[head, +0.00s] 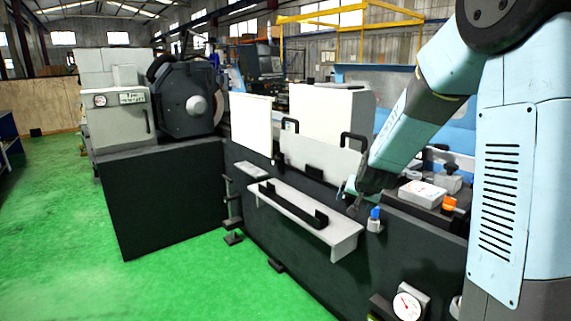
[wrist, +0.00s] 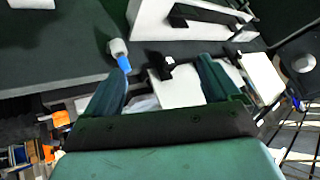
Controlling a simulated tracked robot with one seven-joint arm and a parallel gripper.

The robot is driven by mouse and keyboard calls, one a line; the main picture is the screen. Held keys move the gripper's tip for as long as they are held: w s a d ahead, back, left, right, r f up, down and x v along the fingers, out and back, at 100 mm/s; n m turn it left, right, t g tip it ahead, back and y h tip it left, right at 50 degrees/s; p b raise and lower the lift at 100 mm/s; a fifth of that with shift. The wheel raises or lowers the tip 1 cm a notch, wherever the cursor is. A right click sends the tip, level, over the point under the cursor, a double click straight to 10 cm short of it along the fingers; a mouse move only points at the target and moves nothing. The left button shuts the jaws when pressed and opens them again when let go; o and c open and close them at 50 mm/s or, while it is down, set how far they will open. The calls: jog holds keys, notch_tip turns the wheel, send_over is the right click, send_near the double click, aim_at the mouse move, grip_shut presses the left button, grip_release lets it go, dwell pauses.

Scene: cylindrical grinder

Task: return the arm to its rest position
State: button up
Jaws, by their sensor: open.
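My arm comes in from the right in the head view and slopes down to the left. My gripper (head: 354,192) is above the front edge of the cylindrical grinder (head: 160,200), near the right end of a light shelf (head: 345,240). In the wrist view my gripper (wrist: 160,68) has its two fingers spread wide, with nothing held between them. A white piece with a blue top (head: 375,221) sits just below and right of the gripper in the head view. It also shows near the left finger in the wrist view (wrist: 119,50).
A dial gauge (head: 407,306) is low at the front right. The grinding wheel housing (head: 188,100) stands at left. The green floor (head: 190,285) in front is clear.

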jog(key=s+r+n+g, duration=0.1)
jog(key=s+r, duration=0.5)
jog(key=s, duration=0.3)
jog(key=s+r+n, duration=0.2)
jog(key=s+r, duration=0.4)
jog(key=s, duration=0.2)
jog(key=s+d+r+g, duration=0.1)
jog(key=s, duration=0.8)
jog(key=s+d+r+n, duration=0.1)
jog(key=s, duration=0.7)
jog(key=shift+s+r+g, duration=0.35)
jog(key=shift+r+g, duration=0.05)
